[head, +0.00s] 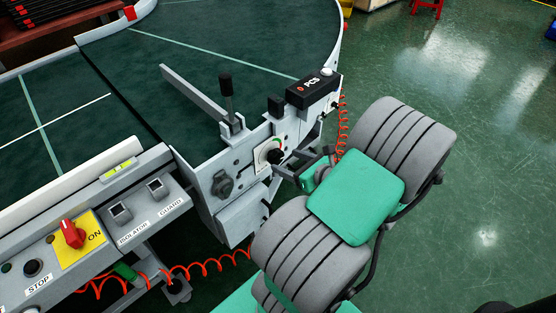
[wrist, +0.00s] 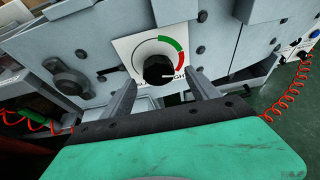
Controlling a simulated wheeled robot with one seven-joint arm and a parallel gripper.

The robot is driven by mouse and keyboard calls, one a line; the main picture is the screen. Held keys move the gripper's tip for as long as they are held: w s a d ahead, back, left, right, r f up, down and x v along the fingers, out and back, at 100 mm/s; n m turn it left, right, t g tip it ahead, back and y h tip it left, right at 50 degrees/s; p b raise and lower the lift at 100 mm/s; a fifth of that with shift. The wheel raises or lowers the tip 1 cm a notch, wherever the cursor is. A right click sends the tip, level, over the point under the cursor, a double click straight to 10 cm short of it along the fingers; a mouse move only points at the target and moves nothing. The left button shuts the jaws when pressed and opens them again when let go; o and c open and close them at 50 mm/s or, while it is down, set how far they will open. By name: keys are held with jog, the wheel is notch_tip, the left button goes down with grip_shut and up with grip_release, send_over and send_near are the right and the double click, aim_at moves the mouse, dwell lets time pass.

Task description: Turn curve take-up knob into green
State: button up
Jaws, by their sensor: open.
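The take-up knob (wrist: 158,69) is a round black knob on a white dial plate (wrist: 143,48) on the conveyor's grey side. A green arc runs over its upper right and a red arc lies on its right. The knob's white mark points right, near the lower end of the red arc and the partly hidden "GH" lettering. My gripper (wrist: 161,77) is open, with one finger on each side of the knob in the wrist view. I cannot tell whether the fingers touch it. In the head view the knob (head: 274,156) shows just beyond my gripper (head: 282,165).
A black PCS box (head: 313,89) and an upright black-handled lever (head: 227,92) stand above the dial. A grey round fitting (head: 222,184) is left of it. A control panel with a red switch (head: 72,233) is at lower left. Orange coiled cables hang nearby; green floor lies right.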

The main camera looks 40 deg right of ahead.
aim_at(279, 158)
jog(key=x, duration=0.5)
jog(key=shift+a+b, duration=0.2)
jog(key=shift+b, duration=0.2)
jog(key=shift+r, duration=0.1)
jog(key=shift+c, duration=0.4)
jog(key=shift+s, duration=0.1)
jog(key=c, duration=1.2)
jog(key=shift+d, duration=0.2)
jog(key=shift+c, duration=0.4)
jog(key=shift+a, duration=0.1)
